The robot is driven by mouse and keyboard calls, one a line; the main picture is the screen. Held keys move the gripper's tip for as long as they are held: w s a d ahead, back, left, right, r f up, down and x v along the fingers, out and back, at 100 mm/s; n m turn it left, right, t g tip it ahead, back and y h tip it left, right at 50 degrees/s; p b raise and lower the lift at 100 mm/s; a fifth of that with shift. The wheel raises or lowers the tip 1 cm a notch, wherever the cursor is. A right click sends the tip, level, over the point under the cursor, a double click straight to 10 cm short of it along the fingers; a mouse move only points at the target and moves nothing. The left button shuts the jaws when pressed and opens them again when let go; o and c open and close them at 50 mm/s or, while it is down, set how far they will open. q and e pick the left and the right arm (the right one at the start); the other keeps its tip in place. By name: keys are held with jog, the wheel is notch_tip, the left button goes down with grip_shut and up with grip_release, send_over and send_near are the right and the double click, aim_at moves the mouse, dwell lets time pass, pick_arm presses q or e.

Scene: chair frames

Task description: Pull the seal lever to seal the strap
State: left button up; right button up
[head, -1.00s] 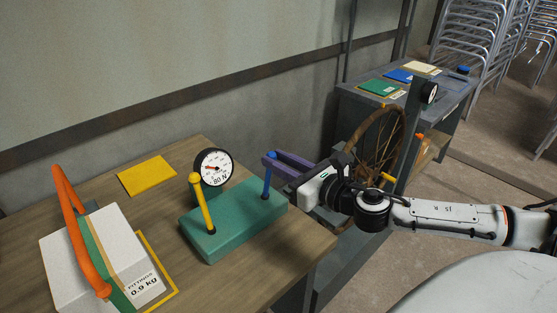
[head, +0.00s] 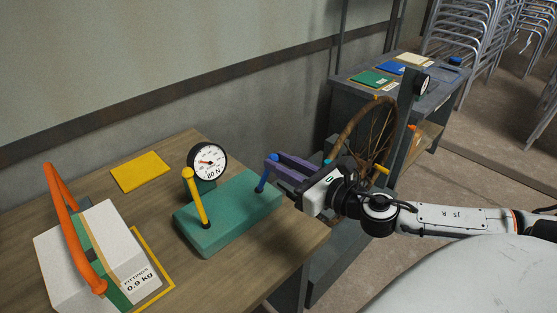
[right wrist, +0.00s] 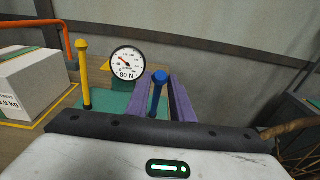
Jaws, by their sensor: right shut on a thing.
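A green block (head: 225,218) on the wooden table carries a yellow lever (head: 196,198) and a blue lever (head: 263,180). The blue lever leans to the right in the head view. My right gripper (head: 275,166) has its purple fingers shut around the blue lever's upper part. In the right wrist view the blue knob (right wrist: 160,77) stands between the purple fingers (right wrist: 158,100). A white box (head: 75,260) at the left has a green band (head: 97,255) over it and an orange bar (head: 68,222) arching above. My left gripper is out of view.
A round dial (head: 207,160) marked 80 N stands behind the green block. A yellow sheet (head: 140,171) lies near the wall. A grey bench (head: 350,95) with a brown spoked wheel (head: 368,135) stands behind my right arm.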

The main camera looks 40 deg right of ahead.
jog(key=shift+w+r, duration=0.25)
jog(key=shift+w, duration=0.2)
jog(key=shift+w+a+r, duration=0.1)
jog(key=shift+w+r, duration=0.1)
jog(key=shift+w, duration=1.05)
jog(key=shift+w+a+r, duration=0.1)
jog(key=shift+w+r, duration=0.1)
jog(key=shift+w, duration=1.2)
jog(key=shift+w+a, duration=0.1)
jog(key=shift+w, duration=1.25)
jog(key=o, duration=0.9)
jog(key=shift+f, duration=0.1)
jog(key=shift+o, duration=0.2)
jog(key=shift+s, duration=0.1)
